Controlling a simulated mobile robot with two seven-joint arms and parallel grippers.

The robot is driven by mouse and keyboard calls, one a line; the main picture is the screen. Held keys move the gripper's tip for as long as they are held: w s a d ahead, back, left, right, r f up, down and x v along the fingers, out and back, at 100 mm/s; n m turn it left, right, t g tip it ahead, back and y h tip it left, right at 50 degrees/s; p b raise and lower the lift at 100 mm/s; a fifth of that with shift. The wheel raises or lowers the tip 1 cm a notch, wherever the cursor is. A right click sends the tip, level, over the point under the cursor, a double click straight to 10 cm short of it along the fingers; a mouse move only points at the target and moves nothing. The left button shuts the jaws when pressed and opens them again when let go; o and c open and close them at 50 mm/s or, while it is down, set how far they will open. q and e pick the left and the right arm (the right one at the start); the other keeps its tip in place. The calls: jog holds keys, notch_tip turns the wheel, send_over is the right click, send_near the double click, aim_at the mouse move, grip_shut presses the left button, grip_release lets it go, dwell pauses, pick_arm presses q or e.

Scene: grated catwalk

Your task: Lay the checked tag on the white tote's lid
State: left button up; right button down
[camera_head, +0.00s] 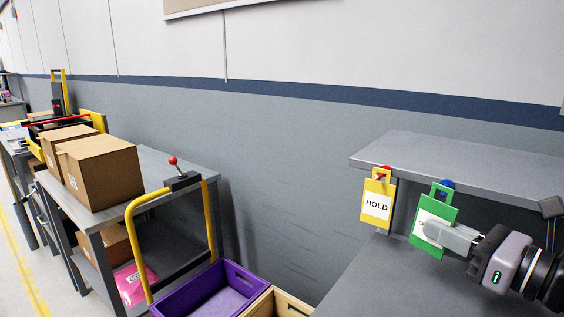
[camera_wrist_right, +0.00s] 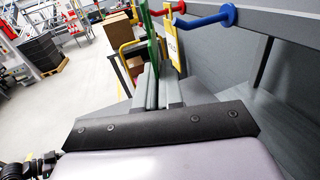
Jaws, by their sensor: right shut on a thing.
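A green tag (camera_head: 447,213) with a white panel is between the fingers of my right gripper (camera_head: 437,232). My fingers cover most of the panel, so its wording is hidden. In the right wrist view the green tag (camera_wrist_right: 152,50) stands edge-on at the fingertips. A blue peg (camera_head: 447,184) is close behind the tag's top opening. In the wrist view the blue peg (camera_wrist_right: 212,17) lies right of the tag; I cannot tell whether the tag is clear of its tip. No white tote shows. My left gripper is not in view.
A yellow HOLD tag (camera_head: 377,206) hangs on a red peg (camera_head: 384,169) at the grey shelf (camera_head: 460,154). A grey surface (camera_head: 375,280) lies below. At left, a cart (camera_head: 150,164) carries cardboard boxes (camera_head: 100,172). A purple bin (camera_head: 215,290) is at the bottom.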

jog(key=shift+s+a, duration=0.75)
jog(key=shift+s, duration=0.3)
